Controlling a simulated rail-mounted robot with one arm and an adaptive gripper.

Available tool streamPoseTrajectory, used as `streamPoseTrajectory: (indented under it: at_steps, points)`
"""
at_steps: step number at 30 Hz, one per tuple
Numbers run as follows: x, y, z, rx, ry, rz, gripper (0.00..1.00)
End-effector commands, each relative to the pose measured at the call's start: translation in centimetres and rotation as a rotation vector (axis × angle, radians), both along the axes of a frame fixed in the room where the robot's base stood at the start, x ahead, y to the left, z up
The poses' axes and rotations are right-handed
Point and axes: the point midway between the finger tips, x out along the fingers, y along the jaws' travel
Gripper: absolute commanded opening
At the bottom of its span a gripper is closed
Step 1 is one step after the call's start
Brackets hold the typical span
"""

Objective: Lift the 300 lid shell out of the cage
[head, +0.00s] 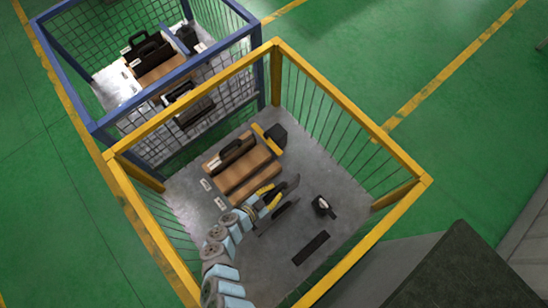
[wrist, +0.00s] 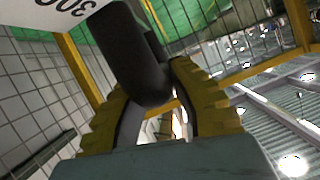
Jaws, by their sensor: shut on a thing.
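My gripper (head: 268,196) has yellow-and-dark fingers and is inside the yellow cage (head: 350,106), low over its grey floor. In the wrist view my gripper (wrist: 157,98) is shut on a dark rounded part of the 300 lid shell (wrist: 128,48). A white label reading 300 (wrist: 72,8) shows upside down at the upper left there. In the head view the dark shell (head: 290,184) shows only as a small piece at my fingertips. I cannot tell how far it is above the floor; my gripper hides part of it.
Wooden blocks with dark parts (head: 240,165) lie close behind my gripper. A small dark part (head: 322,206) and a dark flat strip (head: 311,247) are on the cage floor to the right. A blue cage (head: 170,75) stands against the yellow cage's far left side.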

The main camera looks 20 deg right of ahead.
Motion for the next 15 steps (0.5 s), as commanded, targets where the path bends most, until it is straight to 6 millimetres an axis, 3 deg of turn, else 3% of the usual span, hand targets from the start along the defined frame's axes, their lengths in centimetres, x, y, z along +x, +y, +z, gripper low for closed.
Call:
streamPoseTrajectory:
  at_steps: [1, 15]
  points:
    - [0.1, -0.1, 1.2, -0.002, -0.002, -0.001, 0.0]
    - [0.0, -0.1, 6.3, -0.003, -0.001, -0.001, 0.0]
